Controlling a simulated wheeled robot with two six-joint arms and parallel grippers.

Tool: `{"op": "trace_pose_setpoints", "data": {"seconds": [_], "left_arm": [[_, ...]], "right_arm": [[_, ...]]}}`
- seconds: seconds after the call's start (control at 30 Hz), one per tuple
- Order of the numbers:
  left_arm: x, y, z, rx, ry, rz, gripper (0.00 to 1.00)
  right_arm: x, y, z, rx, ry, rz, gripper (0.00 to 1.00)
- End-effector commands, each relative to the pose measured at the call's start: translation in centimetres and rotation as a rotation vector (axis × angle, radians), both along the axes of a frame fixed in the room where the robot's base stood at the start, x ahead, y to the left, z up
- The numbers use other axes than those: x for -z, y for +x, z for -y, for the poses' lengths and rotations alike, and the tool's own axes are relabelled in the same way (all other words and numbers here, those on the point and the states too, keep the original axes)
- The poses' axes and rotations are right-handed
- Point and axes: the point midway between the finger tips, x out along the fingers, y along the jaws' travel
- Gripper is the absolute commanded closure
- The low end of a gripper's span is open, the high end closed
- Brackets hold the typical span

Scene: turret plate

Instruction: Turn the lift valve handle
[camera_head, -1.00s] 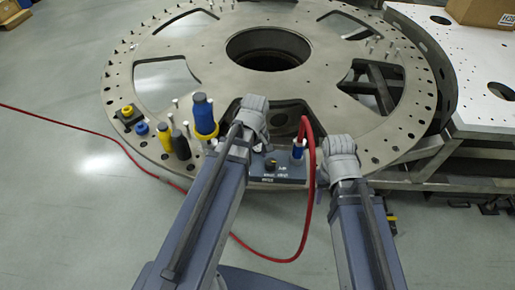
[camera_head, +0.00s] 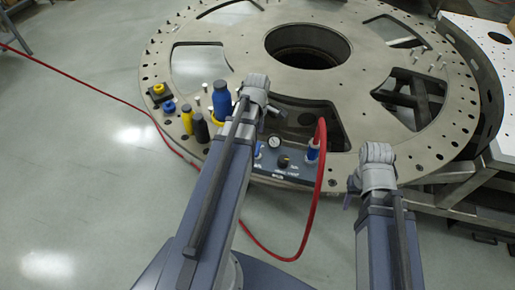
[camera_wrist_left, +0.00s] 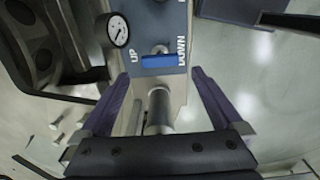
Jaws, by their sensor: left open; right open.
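The lift valve handle (camera_wrist_left: 158,61) is a blue bar on a grey panel (camera_wrist_left: 160,20) between the words UP and DOWN in the left wrist view. It lies crosswise in that picture. My left gripper (camera_wrist_left: 160,75) is open, with one purple finger on each side, just short of the handle. In the head view the panel (camera_head: 305,172) is at the front edge of the turret plate, partly behind my left arm. My right gripper (camera_head: 353,188) is open and empty, to the right of the panel.
The round metal turret plate (camera_head: 240,50) has large cutouts. A red hose (camera_head: 319,185) rises from a blue fitting (camera_head: 312,150) on the panel and loops down between my arms. A gauge (camera_wrist_left: 117,30) sits beside the handle. Blue, yellow and black cylinders (camera_head: 221,100) stand left of the panel.

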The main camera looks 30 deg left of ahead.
Motion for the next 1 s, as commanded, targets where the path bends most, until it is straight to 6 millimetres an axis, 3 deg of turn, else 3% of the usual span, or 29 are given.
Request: {"op": "trace_pose_setpoints", "data": {"seconds": [0.03,0.33,0.77,1.0], "left_arm": [[1.3,0.0,0.0,0.000,0.000,0.000,0.00],[5.0,0.0,0.0,0.001,0.000,0.000,0.00],[5.7,0.0,0.0,0.001,0.000,0.000,0.00],[5.7,0.0,0.0,0.001,0.000,0.000,0.26]], "right_arm": [[1.3,0.0,0.0,-0.001,0.000,0.000,0.50],[5.0,0.0,0.0,0.001,0.000,0.000,0.50],[5.7,0.0,0.0,0.001,0.000,0.000,0.50],[5.7,0.0,0.0,0.001,0.000,0.000,0.50]]}}
